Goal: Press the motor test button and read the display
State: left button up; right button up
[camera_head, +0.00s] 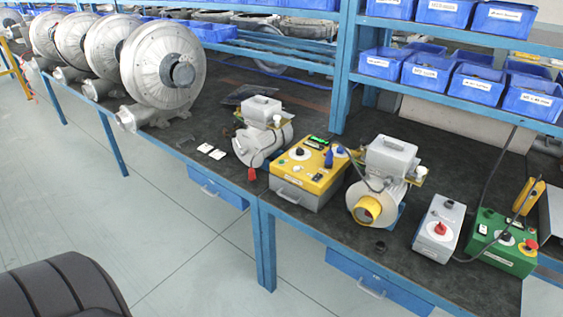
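A yellow-topped grey test box (322,183) stands near the front edge of the bench, at the picture's middle. A small display (319,140) with a green glow sits at the back of its panel; its reading is too small to make out. The panel also has a black knob (299,153), a blue part (329,158) and several small buttons and sockets. I cannot tell which one is the motor test button. A grey motor unit (385,172) with a yellow ring stands to the right of the box. Neither of my grippers is in view.
Another motor unit (262,140) stands left of the box. A grey box with a red knob (437,230) and a green box (500,245) stand at right. Large round blowers (160,65) line the left. Blue bins (425,72) fill the shelves behind. A black ribbed object (65,287) fills the lower left corner.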

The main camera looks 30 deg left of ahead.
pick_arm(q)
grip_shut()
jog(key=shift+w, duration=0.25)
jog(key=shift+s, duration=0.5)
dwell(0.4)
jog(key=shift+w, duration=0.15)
